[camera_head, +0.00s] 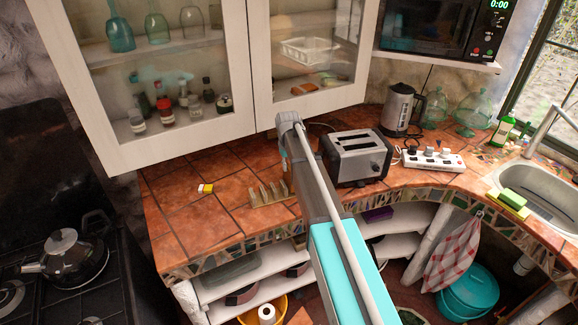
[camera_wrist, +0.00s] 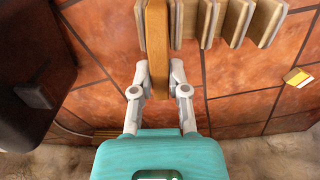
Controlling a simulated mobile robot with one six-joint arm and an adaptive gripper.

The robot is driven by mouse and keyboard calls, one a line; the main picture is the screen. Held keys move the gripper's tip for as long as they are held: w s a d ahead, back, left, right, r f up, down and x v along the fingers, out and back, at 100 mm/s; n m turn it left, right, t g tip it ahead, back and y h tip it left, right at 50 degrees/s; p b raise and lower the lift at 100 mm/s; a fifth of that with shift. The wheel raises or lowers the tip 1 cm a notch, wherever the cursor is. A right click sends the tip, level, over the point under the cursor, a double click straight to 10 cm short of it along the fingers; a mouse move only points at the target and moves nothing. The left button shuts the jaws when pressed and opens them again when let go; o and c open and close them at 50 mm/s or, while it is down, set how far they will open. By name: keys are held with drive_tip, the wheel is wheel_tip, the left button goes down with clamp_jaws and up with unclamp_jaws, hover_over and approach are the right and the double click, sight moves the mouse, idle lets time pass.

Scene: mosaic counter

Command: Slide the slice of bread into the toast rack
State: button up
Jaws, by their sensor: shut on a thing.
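The slice of bread (camera_wrist: 157,48) is a thin brown slab, seen edge-on in the wrist view. My gripper (camera_wrist: 159,78) is shut on it, one finger on each side. The slice is close beside the leftmost visible slat, roughly parallel to the slats. I cannot tell whether its lower edge is inside a slot. In the head view the rack (camera_head: 262,198) stands on the tiled counter, partly behind my arm, and the gripper and slice are hidden.
A toaster (camera_head: 358,157) stands right of the rack, and a dark body shows at the wrist view's left. A small yellow-and-white item (camera_head: 206,188) lies to the left. A kettle (camera_head: 400,108) and power strip (camera_head: 433,159) are farther right. Cabinets (camera_head: 160,75) hang above.

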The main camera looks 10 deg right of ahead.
drive_tip(key=shift+f+b, duration=0.45)
drive_tip(key=shift+f, duration=0.1)
drive_tip(key=o, duration=0.5)
drive_tip(key=shift+o, duration=0.4)
idle(0.5)
drive_tip(key=o, duration=0.5)
drive_tip(key=shift+r, duration=0.2)
